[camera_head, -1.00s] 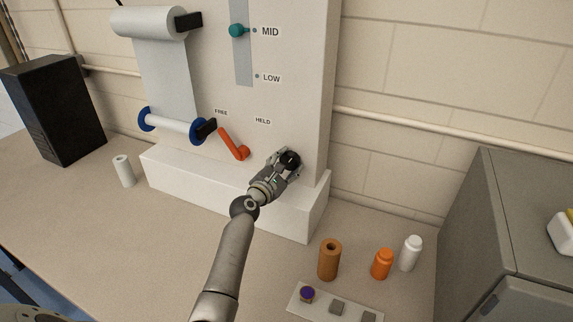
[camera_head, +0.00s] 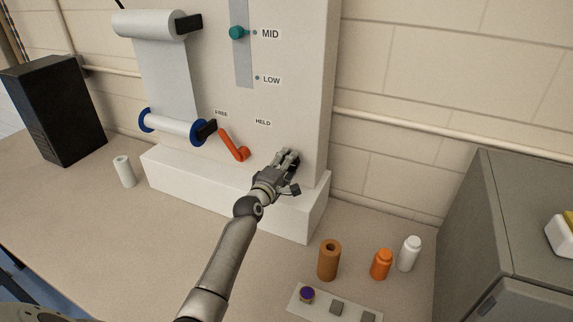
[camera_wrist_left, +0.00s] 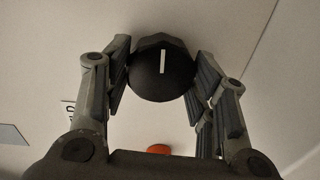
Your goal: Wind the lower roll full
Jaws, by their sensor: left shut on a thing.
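The lower roll (camera_head: 172,125), a thin white roll between blue end discs, sits at the panel's lower left. A white sheet (camera_head: 168,75) runs down to it from the thicker upper roll (camera_head: 150,24). An orange lever (camera_head: 233,145) slants up-left towards the FREE label. My left gripper (camera_head: 287,160) is at the panel, right of the lever. In the left wrist view its fingers are shut around a round black knob (camera_wrist_left: 162,72) with a white mark pointing nearly straight up. The head view mostly hides this knob. My right gripper is not in view.
A teal slider knob (camera_head: 236,32) stands at MID. A black box (camera_head: 52,108) and a white tube (camera_head: 124,171) stand left. A brown cylinder (camera_head: 329,262), orange bottle (camera_head: 381,264), white bottle (camera_head: 409,253) and small tray (camera_head: 322,305) are at the front right, beside a grey cabinet (camera_head: 505,230).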

